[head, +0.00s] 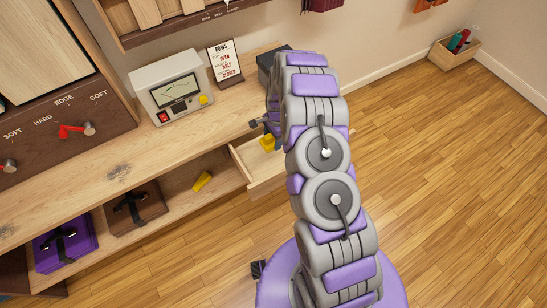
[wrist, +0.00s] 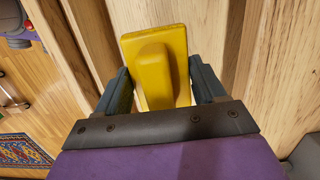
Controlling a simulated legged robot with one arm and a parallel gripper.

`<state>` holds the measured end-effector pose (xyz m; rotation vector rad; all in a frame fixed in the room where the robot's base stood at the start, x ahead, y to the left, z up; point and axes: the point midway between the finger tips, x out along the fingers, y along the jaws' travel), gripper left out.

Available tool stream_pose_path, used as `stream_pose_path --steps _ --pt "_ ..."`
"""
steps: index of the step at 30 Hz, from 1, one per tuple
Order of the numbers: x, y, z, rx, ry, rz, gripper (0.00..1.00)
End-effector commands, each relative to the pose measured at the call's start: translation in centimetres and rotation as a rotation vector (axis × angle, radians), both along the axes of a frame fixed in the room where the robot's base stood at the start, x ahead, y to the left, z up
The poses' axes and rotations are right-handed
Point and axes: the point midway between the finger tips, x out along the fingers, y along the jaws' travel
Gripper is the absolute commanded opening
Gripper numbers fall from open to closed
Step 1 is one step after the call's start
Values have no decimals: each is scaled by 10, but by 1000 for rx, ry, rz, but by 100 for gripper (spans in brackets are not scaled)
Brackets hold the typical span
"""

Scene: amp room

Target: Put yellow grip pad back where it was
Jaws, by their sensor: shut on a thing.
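A yellow grip pad with a raised handle block shows in the wrist view (wrist: 156,48). My gripper (wrist: 162,88) has a dark finger on each side of it and is shut on it. In the head view the held pad (head: 266,142) is a small yellow patch under my gripper (head: 268,131), over the open wooden drawer (head: 262,182). My arm hides part of the gripper and the drawer. A second yellow piece (head: 203,181) lies on the lower shelf, left of the drawer.
A meter box (head: 171,86) and a sign (head: 225,62) stand on the wooden bench (head: 130,150) above. The floor (head: 440,190) at right is clear.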

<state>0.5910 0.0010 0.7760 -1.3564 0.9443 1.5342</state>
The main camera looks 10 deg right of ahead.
Motion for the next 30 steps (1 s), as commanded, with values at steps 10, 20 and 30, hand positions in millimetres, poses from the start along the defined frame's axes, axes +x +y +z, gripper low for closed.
stream_pose_path --steps 10,20,30 --pt "0 -1 -49 -6 1 -42 41" --pt "-1 -1 -87 -4 3 -39 41" --pt "-1 -1 -109 -5 2 -39 41"
